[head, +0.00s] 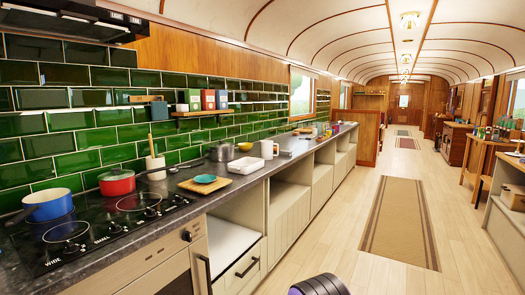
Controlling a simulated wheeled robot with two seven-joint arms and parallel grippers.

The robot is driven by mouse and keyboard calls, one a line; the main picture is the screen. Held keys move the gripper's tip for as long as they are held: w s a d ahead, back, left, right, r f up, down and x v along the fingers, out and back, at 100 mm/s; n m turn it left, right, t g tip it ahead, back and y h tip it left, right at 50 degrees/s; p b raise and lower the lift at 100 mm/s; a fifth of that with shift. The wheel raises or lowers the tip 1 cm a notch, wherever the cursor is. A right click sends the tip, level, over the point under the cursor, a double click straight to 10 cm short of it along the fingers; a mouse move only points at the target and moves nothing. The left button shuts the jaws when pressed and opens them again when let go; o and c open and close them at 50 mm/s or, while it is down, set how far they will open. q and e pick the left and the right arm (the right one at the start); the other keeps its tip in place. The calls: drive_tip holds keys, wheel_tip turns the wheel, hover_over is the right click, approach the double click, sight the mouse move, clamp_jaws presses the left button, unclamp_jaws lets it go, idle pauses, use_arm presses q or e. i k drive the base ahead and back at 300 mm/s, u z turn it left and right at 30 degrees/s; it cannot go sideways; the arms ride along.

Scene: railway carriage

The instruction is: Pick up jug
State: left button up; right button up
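A white jug-like vessel with a handle (268,149) stands upright on the dark countertop along the left wall, past the stove. It is small in the picture, and I cannot make out a spout. Neither of my grippers is in view. A dark rounded part with a purplish ring shows at the bottom edge, and it looks like part of my own arm. Nothing is touching the white vessel.
A red pot (117,183) and a blue pot (48,204) sit on the black hob (95,228). The aisle with a brown rug (402,220) is clear.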

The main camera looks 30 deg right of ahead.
sight(267, 145)
drive_tip(key=z, duration=0.1)
drive_tip(key=i, duration=1.15)
drive_tip(key=z, duration=0.7)
drive_tip(key=i, duration=0.5)
drive_tip(key=z, duration=0.95)
drive_tip(key=i, duration=0.8)
drive_tip(key=z, duration=0.1)
